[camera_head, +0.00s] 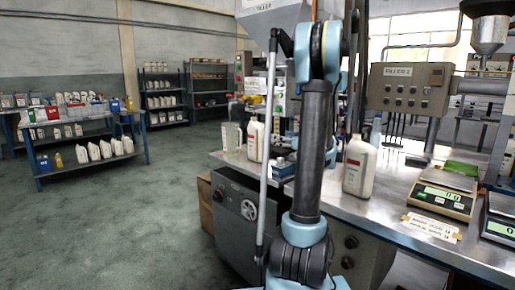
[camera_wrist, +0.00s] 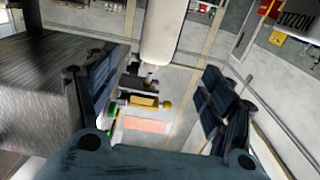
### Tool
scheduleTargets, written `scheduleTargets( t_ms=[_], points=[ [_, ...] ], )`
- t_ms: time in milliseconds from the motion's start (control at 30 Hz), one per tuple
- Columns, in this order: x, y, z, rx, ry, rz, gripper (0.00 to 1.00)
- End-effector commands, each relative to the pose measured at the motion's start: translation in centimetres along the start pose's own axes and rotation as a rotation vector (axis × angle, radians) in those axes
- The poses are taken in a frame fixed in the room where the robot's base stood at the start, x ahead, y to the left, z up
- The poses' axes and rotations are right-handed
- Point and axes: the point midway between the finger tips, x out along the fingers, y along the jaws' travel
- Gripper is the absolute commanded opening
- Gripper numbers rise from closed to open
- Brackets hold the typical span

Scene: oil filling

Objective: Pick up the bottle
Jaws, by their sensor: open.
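A white bottle with a red label (camera_head: 359,167) stands upright on the metal bench, right of my arm in the head view. Another white bottle (camera_head: 255,140) stands left of my arm by the filling machine, with a clear container (camera_head: 230,136) beside it. Which bottle is meant, I cannot tell. My gripper (camera_wrist: 156,95) shows in the wrist view with its dark fingers wide apart and nothing held between them. A white rounded object (camera_wrist: 163,30) shows beyond the fingers at the top; I cannot tell what it is. I cannot make out my gripper in the head view.
Scales (camera_head: 443,196) stand on the bench at the right, near a label plate (camera_head: 432,227). A control box (camera_head: 408,88) and a steel hopper (camera_head: 489,30) rise behind them. A table with several bottles (camera_head: 90,127) stands at the far left. The floor (camera_head: 120,225) at left is clear.

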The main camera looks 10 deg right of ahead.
Motion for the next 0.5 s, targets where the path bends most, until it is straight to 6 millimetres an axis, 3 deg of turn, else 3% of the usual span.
scheduleTargets(
  t_ms=[500],
  points=[
    [8.1, 0.0, -0.1, -0.001, 0.003, -0.003, 0.75]
  ],
)
